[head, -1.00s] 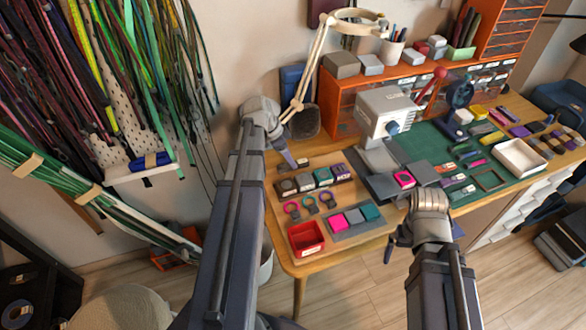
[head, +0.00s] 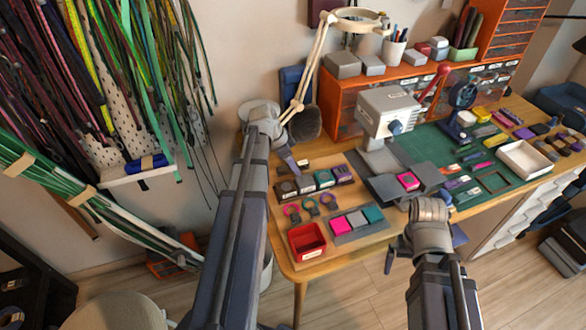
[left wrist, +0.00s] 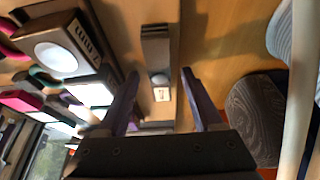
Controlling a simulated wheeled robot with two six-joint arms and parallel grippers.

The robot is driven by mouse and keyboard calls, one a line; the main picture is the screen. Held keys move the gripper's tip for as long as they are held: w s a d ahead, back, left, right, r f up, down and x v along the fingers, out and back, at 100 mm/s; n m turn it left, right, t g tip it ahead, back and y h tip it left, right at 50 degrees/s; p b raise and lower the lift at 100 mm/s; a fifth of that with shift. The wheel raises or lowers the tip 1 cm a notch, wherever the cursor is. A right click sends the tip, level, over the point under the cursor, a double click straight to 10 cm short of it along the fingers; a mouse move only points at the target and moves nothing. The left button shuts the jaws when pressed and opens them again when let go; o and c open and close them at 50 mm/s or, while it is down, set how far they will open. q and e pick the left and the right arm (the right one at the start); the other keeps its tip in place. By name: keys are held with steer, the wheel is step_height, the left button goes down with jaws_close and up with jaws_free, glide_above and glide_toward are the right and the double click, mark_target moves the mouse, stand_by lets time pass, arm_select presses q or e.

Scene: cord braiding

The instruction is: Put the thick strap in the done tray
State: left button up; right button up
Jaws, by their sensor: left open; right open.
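My left gripper (head: 290,164) is open and empty above the left end of the wooden table. In the left wrist view, a flat dark grey piece (left wrist: 156,48) with a small pale label lies ahead, between the spread fingers (left wrist: 160,95) and apart from them. I cannot tell whether it is the thick strap. My right gripper (head: 398,246) is open at the table's front edge, partly hidden by its own wrist. An empty white tray (head: 522,160) stands at the right of the table, and a small red tray (head: 307,241) at the front left. No readable label shows which is the done tray.
A grey machine (head: 388,108) stands mid-table before orange drawers (head: 345,100). A row of small dark blocks (head: 307,183) and a grey holder with coloured squares (head: 357,222) lie near my left gripper. A lamp arm (head: 312,65) rises behind it. Cords hang at left.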

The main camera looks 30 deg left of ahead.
arm_select(q)
steer(key=shift+f, duration=0.1)
jaws_close()
stand_by(0.6)
